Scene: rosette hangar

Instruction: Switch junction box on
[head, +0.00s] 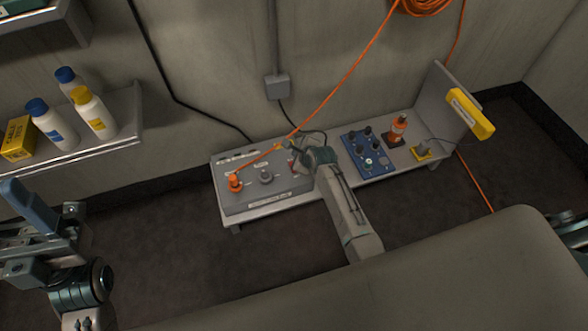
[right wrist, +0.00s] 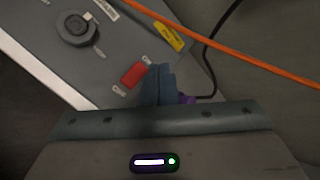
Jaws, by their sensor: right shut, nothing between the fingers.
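The junction box (head: 240,200) is a grey box on a low bench by the wall. It has an orange plug (head: 234,182) at its left and a dark round knob (head: 266,175), which also shows in the right wrist view (right wrist: 76,28). A red switch (right wrist: 133,74) sits between two small white labels on its top. My right gripper (head: 300,163) is over the box's right end. In the right wrist view its shut, empty fingers (right wrist: 158,85) are right beside the switch; I cannot tell if they touch. My left gripper (head: 32,205) is at the far left, away from the box.
A blue panel with black knobs (head: 366,155), an orange-and-white cone (head: 397,130) and a yellow-based item (head: 422,152) stand right of the box. An orange cable (head: 350,73) runs down across the box. A shelf (head: 122,128) with bottles is at left. The floor before the bench is clear.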

